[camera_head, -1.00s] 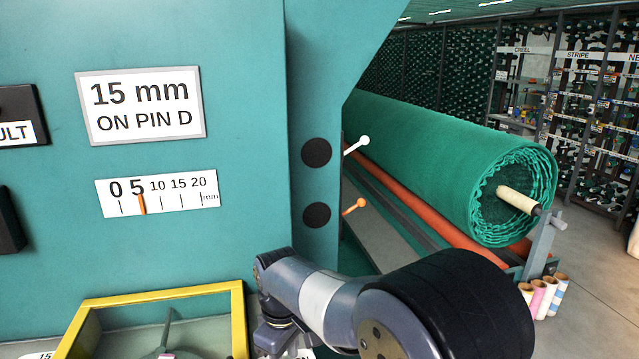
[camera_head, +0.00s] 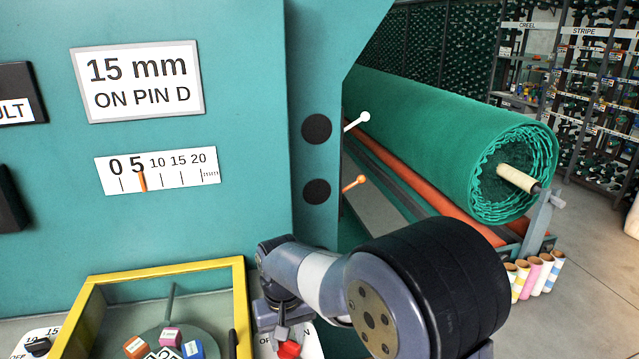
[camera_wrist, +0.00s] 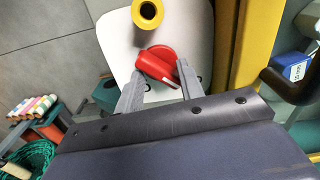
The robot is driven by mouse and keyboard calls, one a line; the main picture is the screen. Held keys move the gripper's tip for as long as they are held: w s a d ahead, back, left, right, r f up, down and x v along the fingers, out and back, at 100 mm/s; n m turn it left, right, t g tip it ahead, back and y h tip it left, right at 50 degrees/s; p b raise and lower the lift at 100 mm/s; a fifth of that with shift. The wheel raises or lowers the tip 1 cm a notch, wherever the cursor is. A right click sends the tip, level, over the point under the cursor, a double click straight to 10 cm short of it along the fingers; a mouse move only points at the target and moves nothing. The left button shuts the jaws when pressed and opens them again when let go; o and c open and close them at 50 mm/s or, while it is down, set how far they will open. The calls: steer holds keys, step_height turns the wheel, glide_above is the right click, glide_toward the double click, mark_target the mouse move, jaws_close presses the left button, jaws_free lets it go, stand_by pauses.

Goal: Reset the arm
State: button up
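My gripper (camera_wrist: 159,72) points at a white plate (camera_wrist: 122,42) bearing a red knob (camera_wrist: 158,64). Its two grey fingers stand apart, one on each side of the knob, and it looks open. I cannot tell whether either finger touches the knob.
A yellow-framed case (camera_head: 165,267) holds several small blocks on a round plate. A teal machine panel (camera_head: 245,60) stands behind, with a "15 mm ON PIN D" sign (camera_head: 138,82). A green netting roll (camera_head: 440,130) lies right. A yellow ring (camera_wrist: 147,13) is beyond the knob.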

steer(key=shift+m, duration=0.9)
